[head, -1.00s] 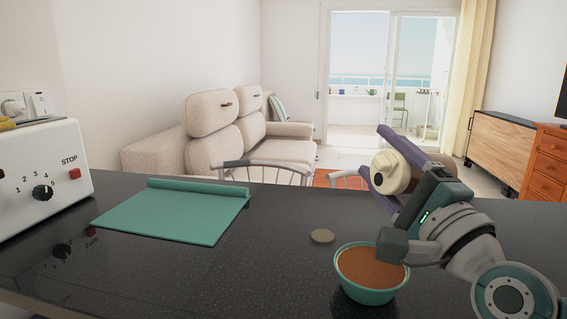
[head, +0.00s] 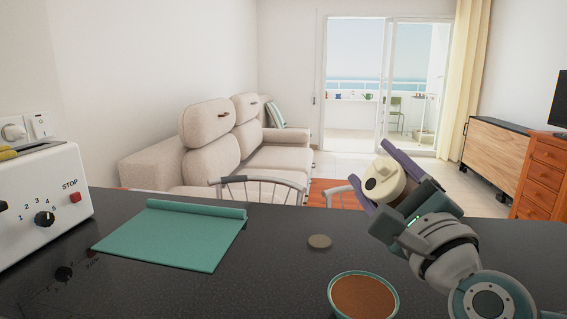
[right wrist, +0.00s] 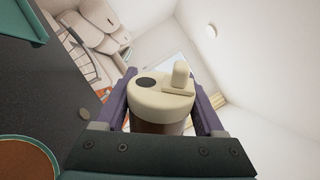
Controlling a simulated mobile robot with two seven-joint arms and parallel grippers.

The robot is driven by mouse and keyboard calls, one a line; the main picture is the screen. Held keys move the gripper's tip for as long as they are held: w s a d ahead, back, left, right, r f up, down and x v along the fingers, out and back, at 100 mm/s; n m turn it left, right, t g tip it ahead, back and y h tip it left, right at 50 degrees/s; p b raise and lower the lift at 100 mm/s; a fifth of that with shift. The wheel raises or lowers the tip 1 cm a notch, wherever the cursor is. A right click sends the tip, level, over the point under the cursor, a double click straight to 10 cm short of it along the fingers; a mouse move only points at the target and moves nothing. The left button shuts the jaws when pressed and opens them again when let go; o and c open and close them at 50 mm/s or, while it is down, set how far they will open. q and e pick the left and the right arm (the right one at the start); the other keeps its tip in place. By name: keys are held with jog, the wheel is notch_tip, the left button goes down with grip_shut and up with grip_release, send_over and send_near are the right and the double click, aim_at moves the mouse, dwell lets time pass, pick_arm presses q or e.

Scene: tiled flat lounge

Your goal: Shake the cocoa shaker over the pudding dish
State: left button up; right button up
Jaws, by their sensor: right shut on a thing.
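My right gripper (head: 369,162) is shut on the cocoa shaker (head: 384,184), with a purple finger on either side of it. The shaker has a cream lid with a dark round spot and a brown body, and is held tilted in the air above the dark counter. The right wrist view shows its lid (right wrist: 160,98) between the fingers. The pudding dish (head: 334,301), a teal bowl filled with brown, stands on the counter below and slightly left of the shaker in the head view, cut by the lower edge. Its rim (right wrist: 50,143) shows at lower left in the wrist view. My left gripper is not in view.
A white toaster (head: 50,195) stands at the left on the counter (head: 270,280). A teal mat (head: 175,238) lies beside it, and a small grey disc (head: 319,241) lies beyond the dish. Chairs (head: 262,182) stand past the counter's far edge. The counter between mat and dish is clear.

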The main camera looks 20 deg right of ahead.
aim_at(380, 163)
jog(key=shift+r+m+p, duration=0.65)
jog(key=shift+m+p, duration=0.05)
jog(key=shift+m, duration=0.1)
jog(key=shift+s+a+r+m+g+h+p, duration=0.25)
jog(key=shift+s+a+m+p, duration=0.25)
jog(key=shift+s+m+p, duration=0.35)
jog(key=shift+s+a+r+m+g+h+p, duration=0.15)
jog(key=shift+s+a+m+g+h+p, duration=0.3)
jog(key=shift+m, duration=0.65)
jog(key=shift+s+a+r+m+g+h+p, duration=0.1)
jog(key=shift+s+a+r+m+g+p, duration=0.1)
jog(key=shift+s+a+m+p, duration=0.6)
jog(key=shift+s+a+r+m+g+p, duration=0.25)
jog(key=shift+s+a+m+p, duration=0.2)
jog(key=shift+s+m, duration=0.3)
jog(key=shift+s+a+r+m+g+p, duration=0.1)
jog(key=shift+s+a+m+g+p, duration=0.35)
jog(key=shift+m, duration=0.45)
jog(key=shift+s+a+r+m+p, duration=0.1)
jog(key=shift+s+a+m+p, duration=0.15)
jog(key=shift+s+m, duration=0.25)
jog(key=shift+s+a+r+m+p, duration=0.1)
jog(key=shift+s+a+m+p, duration=0.1)
jog(key=shift+s+m, duration=0.3)
